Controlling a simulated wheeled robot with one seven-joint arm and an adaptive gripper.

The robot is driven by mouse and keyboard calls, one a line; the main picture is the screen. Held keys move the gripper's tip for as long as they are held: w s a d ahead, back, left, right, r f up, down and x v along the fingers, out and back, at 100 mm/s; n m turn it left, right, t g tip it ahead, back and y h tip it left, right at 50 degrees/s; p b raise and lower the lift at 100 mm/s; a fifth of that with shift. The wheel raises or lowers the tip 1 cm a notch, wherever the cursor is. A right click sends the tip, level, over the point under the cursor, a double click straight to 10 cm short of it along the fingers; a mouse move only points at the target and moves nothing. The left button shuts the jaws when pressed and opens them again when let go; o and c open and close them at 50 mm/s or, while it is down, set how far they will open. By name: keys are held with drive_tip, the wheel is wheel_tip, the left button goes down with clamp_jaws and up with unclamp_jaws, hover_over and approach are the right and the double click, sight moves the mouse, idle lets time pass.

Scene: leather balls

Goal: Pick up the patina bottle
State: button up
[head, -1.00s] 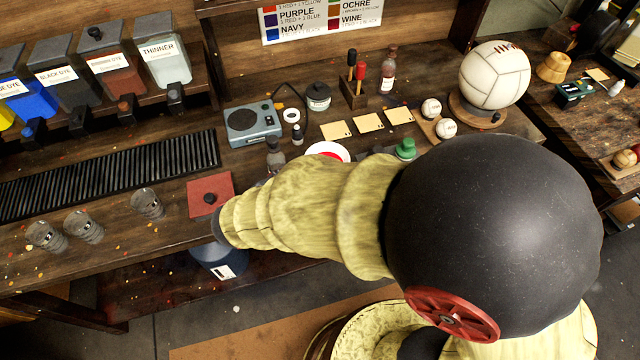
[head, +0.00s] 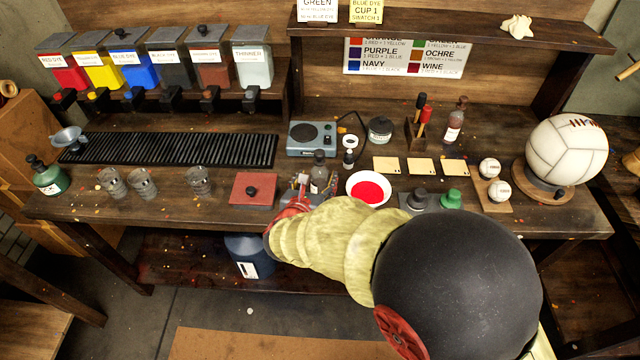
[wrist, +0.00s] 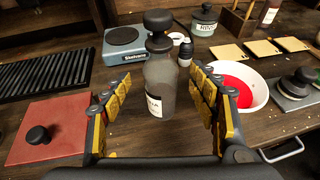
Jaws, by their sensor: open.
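The patina bottle is a grey, cloudy bottle (wrist: 160,98) with a black round stopper and a white label, only partly readable. It stands upright on the bench in the middle of the wrist view. In the head view the bottle (head: 319,176) shows just behind my gripper (head: 300,192). In the wrist view my gripper (wrist: 162,88) is open, with one yellow-padded finger to each side of the bottle. Gaps show between both fingers and the bottle. The bottle's base is low between the fingers. My arm hides part of the bench front.
A white bowl of red dye (head: 368,188) stands close right of the bottle. A red plate with a black knob (head: 252,190) lies to its left. Several glasses (head: 199,181) stand further left.

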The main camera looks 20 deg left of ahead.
drive_tip(key=x, duration=0.2)
drive_tip(key=b+x, duration=0.1)
drive_tip(key=shift+w+f, duration=0.25)
drive_tip(key=shift+f, duration=0.25)
drive_tip(key=shift+w, duration=0.35)
drive_tip(key=shift+c, duration=0.9)
drive_tip(key=c, duration=1.1)
drive_tip(key=shift+c, duration=0.3)
